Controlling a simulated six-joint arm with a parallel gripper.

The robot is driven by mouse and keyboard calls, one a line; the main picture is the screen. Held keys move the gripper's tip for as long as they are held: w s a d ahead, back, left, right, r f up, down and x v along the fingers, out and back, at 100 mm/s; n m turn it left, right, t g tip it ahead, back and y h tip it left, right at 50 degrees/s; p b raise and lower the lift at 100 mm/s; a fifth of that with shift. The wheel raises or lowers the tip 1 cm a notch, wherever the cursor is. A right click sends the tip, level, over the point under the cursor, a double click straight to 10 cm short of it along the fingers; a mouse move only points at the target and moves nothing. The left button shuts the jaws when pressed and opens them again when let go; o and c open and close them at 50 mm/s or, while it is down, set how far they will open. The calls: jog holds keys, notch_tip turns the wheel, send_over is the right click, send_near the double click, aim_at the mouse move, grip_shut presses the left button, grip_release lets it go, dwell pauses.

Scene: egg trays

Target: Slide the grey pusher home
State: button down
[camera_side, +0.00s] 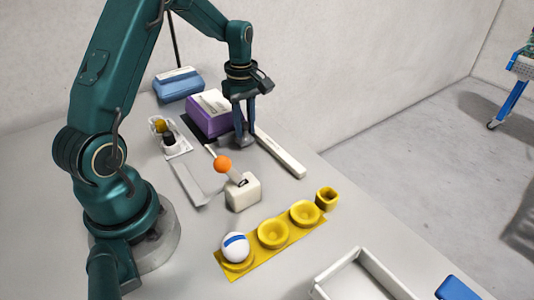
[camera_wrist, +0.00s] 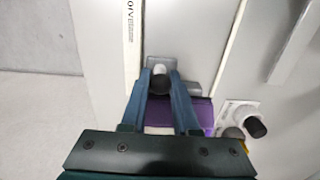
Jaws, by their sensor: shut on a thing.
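The grey pusher (camera_side: 246,141) lies on the table at the far end of the lane beside a long white rail (camera_side: 281,153). In the wrist view the pusher (camera_wrist: 190,88) is a grey block with a round dark-topped knob (camera_wrist: 159,82). My gripper (camera_side: 242,132) points down over it, with its blue fingers on either side of the knob. In the wrist view my gripper (camera_wrist: 161,74) is shut on the knob. The fingers partly hide the pusher in the side view.
A purple box (camera_side: 203,124) stands close to the pusher's left. An orange-knobbed lever (camera_side: 222,164) rises from a beige block (camera_side: 243,193). A yellow egg tray (camera_side: 254,252) holds a blue-banded white egg (camera_side: 235,247). A white tray (camera_side: 330,287) is in front.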

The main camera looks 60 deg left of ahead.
jog(key=shift+d, duration=7.55)
jog(key=c, duration=0.7)
grip_release()
jog(key=shift+r, duration=3)
notch_tip(320, 180, up, 9)
jog(key=shift+f, duration=0.2)
jog(key=shift+r, duration=1.75)
jog(key=shift+f, duration=1.75)
jog(key=shift+r, duration=0.15)
